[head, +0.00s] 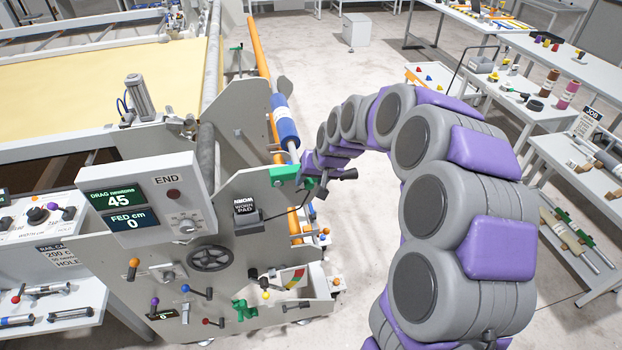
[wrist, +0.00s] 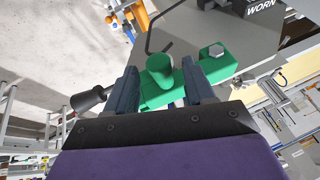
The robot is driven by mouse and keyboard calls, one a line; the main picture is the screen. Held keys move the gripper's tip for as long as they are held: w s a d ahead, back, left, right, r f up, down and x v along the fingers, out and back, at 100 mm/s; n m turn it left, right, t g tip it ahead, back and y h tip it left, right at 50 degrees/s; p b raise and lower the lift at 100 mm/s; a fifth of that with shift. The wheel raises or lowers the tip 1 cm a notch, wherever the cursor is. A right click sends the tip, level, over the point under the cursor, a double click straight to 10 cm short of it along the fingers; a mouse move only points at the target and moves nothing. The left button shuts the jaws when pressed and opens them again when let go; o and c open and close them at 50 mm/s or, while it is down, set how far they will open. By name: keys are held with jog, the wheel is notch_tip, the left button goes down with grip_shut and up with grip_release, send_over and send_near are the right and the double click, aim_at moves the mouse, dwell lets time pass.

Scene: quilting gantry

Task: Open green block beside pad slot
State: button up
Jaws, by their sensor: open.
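The green block (head: 284,175) sits on the right edge of the grey machine side plate, below the blue roll. In the wrist view the green block (wrist: 214,68) carries a round green knob and a hex bolt. My gripper (wrist: 160,82) is open, its two dark fingers on either side of the knob end of the block. I cannot tell whether they touch it. In the head view my gripper (head: 312,180) is just right of the block, partly hidden by my arm. The black worn pad holder (head: 245,209) is lower left of the block; its label shows at the wrist view's top right.
A bent dark rod runs from the pad holder towards my gripper. A black handle (wrist: 88,99) sticks out left of my fingers. A blue roll (head: 284,120) and an orange post (head: 258,45) stand above the block.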

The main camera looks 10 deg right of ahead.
jog(key=shift+f, duration=0.15)
jog(key=shift+w, duration=0.1)
grip_shut()
dwell(0.4)
